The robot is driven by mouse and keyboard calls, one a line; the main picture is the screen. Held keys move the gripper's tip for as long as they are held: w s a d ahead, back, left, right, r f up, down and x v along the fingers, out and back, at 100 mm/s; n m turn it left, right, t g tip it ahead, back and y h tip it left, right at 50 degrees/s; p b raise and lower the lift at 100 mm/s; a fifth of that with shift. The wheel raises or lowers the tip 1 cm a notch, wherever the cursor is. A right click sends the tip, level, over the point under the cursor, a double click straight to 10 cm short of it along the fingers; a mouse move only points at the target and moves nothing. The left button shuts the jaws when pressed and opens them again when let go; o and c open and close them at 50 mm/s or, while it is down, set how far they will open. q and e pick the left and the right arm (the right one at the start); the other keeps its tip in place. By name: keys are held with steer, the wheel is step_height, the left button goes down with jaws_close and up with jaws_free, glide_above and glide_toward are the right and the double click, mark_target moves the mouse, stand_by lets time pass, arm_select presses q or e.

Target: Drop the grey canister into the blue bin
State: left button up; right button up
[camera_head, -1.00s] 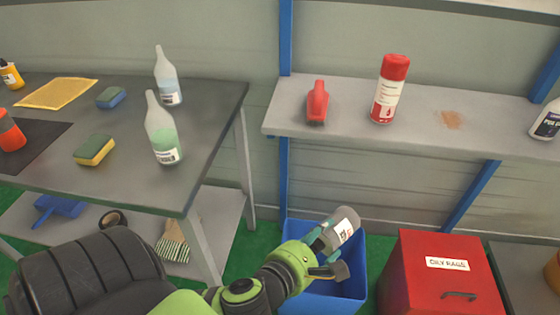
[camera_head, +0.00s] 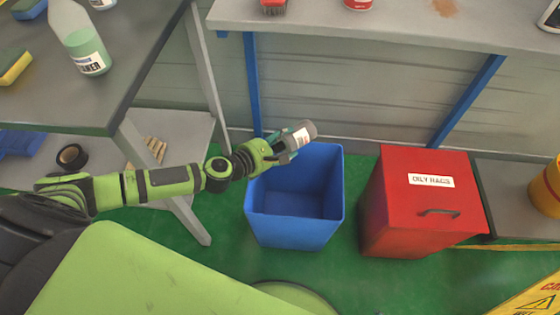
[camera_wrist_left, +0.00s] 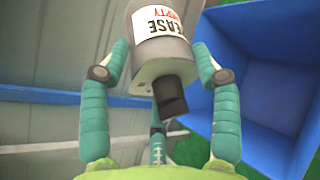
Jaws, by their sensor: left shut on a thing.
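The grey canister (camera_head: 299,133), with a white label, is held in my left gripper (camera_head: 288,141) above the back left part of the blue bin (camera_head: 295,228). The canister lies tilted, its far end pointing right. In the left wrist view the canister (camera_wrist_left: 160,50) sits between the teal fingers, which are closed around it, with a black nozzle toward the palm. The bin (camera_wrist_left: 268,85) shows at the right of that view, open and beside the canister. In the head view the bin looks empty inside. My right gripper is not in view.
A red box labelled oily rags (camera_head: 420,205) stands right of the bin. A grey shelf (camera_head: 350,30) runs above and behind. A dark table (camera_head: 130,75) with a bottle (camera_head: 78,38) is at left. A yellow caution sign (camera_head: 530,300) is at lower right.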

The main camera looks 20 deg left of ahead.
arm_select(q)
step_height(320, 180, down, 15)
steer(key=a+m+h+b, duration=0.1)
steer(key=b, duration=0.8)
steer(key=shift+w+m+g+h, duration=0.3)
steer(key=shift+w+g+h, duration=0.1)
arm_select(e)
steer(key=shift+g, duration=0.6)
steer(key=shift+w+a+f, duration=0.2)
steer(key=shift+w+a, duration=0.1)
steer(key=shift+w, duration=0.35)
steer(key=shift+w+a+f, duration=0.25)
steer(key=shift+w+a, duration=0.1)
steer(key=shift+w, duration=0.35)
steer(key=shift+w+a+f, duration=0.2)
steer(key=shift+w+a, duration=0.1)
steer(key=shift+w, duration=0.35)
arm_select(q)
steer(key=o, duration=1.4)
steer(key=shift+o, duration=0.2)
steer(key=shift+s, duration=0.1)
steer(key=v, duration=1.2)
